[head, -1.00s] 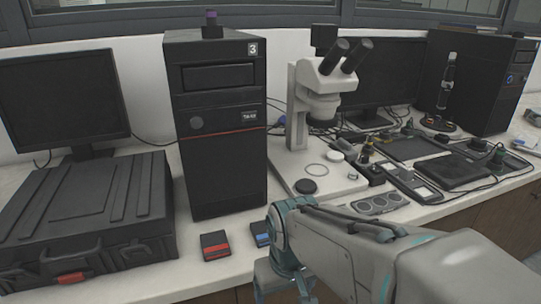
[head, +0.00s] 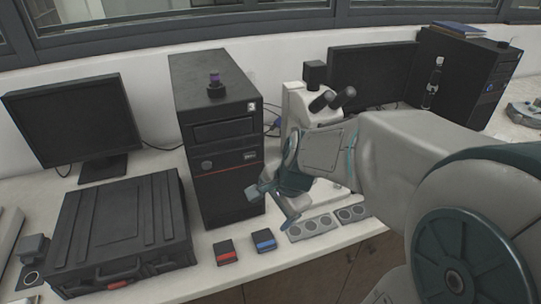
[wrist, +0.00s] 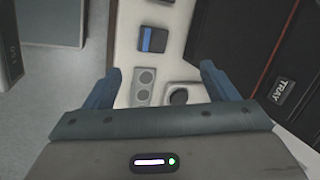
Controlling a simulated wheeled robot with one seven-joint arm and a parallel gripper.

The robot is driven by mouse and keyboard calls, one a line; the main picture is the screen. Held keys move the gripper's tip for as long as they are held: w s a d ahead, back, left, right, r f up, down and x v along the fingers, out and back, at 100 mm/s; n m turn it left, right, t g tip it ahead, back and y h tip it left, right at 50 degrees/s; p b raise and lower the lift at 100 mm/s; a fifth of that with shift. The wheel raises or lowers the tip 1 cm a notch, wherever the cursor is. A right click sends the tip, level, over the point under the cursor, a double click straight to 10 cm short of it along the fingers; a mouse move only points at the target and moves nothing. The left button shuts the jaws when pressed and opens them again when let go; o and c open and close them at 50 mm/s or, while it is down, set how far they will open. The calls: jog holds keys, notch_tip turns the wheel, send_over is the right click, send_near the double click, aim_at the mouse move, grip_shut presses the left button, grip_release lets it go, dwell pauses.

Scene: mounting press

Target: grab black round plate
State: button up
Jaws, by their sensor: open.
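The black round plate (wrist: 179,97) shows in the wrist view as a small dark disc on a white surface. It lies below and to the right of the point midway between the fingertips. In the head view my arm hides it. My gripper (wrist: 160,70) is open, its two blue fingers spread and empty. In the head view my gripper (head: 272,203) is in front of the microscope (head: 306,105) and right of the black tower's lower front.
The black tower (head: 218,140) stands close to my gripper. A red-marked box (head: 225,252), a blue-marked box (head: 263,240) and a grey tray with round wells (head: 313,226) lie along the front edge. A black case (head: 122,232) fills the left.

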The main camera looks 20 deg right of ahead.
jog(key=w+d+f+m+t+h, duration=0.1)
jog(key=w+d+f+m+h, duration=0.15)
jog(key=w+d+m, duration=0.65)
jog(key=w+d+f+m+t+h, duration=0.1)
jog(key=d+f+m, duration=0.35)
jog(key=m, duration=1.05)
jog(key=shift+y, duration=0.25)
jog(key=shift+w+b+x, duration=0.2)
jog(key=shift+b+x, duration=3.1)
jog(key=shift+x, duration=3.3)
jog(key=shift+a+r, duration=0.1)
jog(key=shift+r, duration=0.05)
jog(key=c, duration=1.1)
